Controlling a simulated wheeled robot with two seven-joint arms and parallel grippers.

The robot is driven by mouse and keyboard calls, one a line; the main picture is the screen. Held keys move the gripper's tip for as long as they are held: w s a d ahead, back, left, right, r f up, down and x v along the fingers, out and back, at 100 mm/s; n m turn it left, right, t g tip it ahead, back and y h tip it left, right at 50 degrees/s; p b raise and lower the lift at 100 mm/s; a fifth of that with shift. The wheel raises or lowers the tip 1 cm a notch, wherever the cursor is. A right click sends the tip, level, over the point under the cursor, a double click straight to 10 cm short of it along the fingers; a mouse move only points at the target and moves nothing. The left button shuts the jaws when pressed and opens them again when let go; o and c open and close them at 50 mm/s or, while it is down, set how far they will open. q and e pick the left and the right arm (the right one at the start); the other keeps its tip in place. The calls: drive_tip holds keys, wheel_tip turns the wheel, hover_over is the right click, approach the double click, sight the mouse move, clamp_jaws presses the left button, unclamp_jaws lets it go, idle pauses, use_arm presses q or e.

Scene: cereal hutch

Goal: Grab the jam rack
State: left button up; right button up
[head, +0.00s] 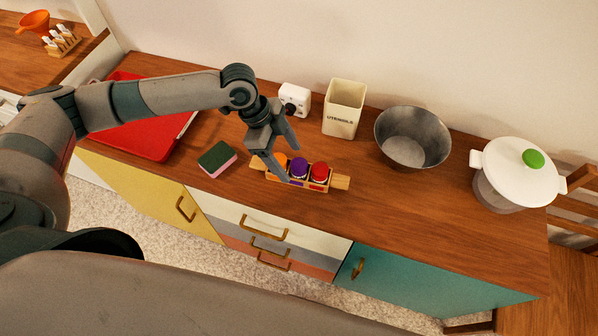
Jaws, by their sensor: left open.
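The jam rack (341,182) is a small wooden tray with a handle at each end. It holds three jars with orange, purple and red lids and sits near the front edge of the wooden counter. My left gripper (284,163) is open, with its fingers pointing down over the left part of the rack. One finger is in front of the rack near the orange and purple lids, and the other is behind it. I cannot tell whether the fingers touch it. The gripper partly hides the rack's left end. My right gripper is not in view.
A green and pink sponge (217,159) lies left of the rack, with a red tray (140,140) farther left. Behind stand a white box (294,99), a utensils holder (343,110) and a metal bowl (412,138). A white lidded pot (513,178) is at right. The counter's front right is clear.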

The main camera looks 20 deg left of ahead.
sight(294, 163)
use_arm(q)
drive_tip(key=p+x, duration=0.1)
drive_tip(key=x, duration=0.1)
drive_tip(key=p+x, duration=0.1)
drive_tip(key=shift+w+d+f, duration=0.1)
drive_tip(key=shift+d+f, duration=0.15)
drive_tip(key=shift+d, duration=0.15)
drive_tip(key=shift+d+f, duration=0.15)
drive_tip(key=shift+f, duration=0.4)
drive_tip(key=shift+r, duration=0.1)
drive_tip(key=c, duration=1.2)
